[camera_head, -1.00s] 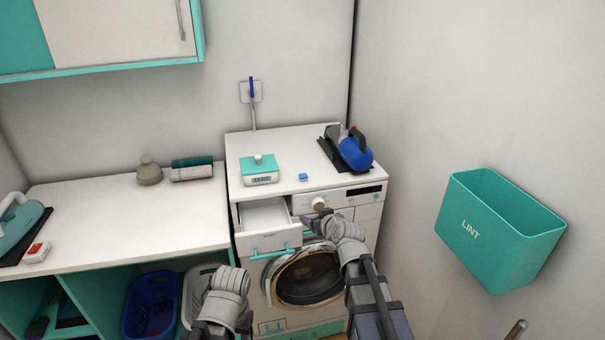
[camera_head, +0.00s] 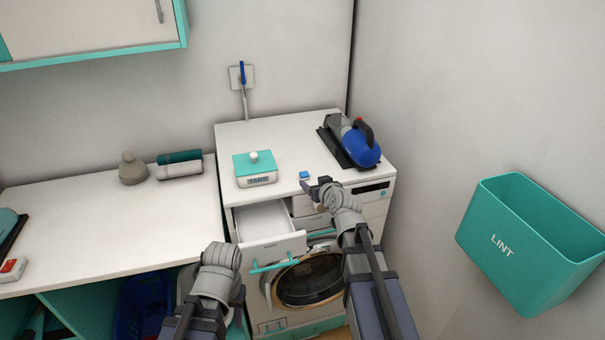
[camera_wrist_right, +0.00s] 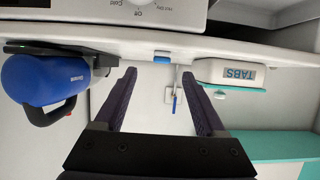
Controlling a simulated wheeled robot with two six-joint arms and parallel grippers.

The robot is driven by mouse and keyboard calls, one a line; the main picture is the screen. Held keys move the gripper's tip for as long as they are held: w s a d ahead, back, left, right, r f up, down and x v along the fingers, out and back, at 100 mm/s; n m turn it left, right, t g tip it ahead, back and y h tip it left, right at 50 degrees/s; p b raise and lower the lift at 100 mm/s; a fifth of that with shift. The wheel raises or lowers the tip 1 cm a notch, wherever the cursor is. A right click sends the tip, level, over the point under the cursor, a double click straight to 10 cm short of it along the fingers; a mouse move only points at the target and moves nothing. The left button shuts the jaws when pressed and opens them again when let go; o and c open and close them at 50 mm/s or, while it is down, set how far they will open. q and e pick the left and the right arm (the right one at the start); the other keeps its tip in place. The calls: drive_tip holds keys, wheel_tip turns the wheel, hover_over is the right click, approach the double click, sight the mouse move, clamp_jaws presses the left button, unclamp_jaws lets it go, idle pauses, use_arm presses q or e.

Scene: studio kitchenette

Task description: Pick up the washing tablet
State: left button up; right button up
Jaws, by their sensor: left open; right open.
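The washing tablet is a small blue block (camera_head: 304,175) on the front edge of the white washing machine top, right of the teal-lidded TABS box (camera_head: 256,169). In the right wrist view, which looks upside down, the tablet (camera_wrist_right: 161,60) lies beyond the fingertips, in line with the gap between them. My right gripper (camera_head: 318,187) is open and empty, just in front of the tablet and apart from it. In the right wrist view its two dark fingers (camera_wrist_right: 158,74) are spread wide. My left wrist is low in front of the counter; the left fingers are hidden.
A blue iron-like appliance (camera_head: 357,146) stands on a dark mat at the machine's back right. A teal LINT bin (camera_head: 520,240) hangs on the right wall.

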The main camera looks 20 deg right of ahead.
sight(306, 181)
drive_tip(key=x, duration=0.2)
drive_tip(key=b+x, duration=0.1)
drive_tip(key=x, duration=0.2)
drive_tip(key=b+x, duration=0.1)
drive_tip(key=x, duration=0.2)
drive_tip(key=shift+w+a+r, duration=0.15)
drive_tip(key=shift+a+r, duration=0.05)
drive_tip(key=shift+r, duration=0.25)
drive_tip(key=shift+c, duration=0.5)
clamp_jaws()
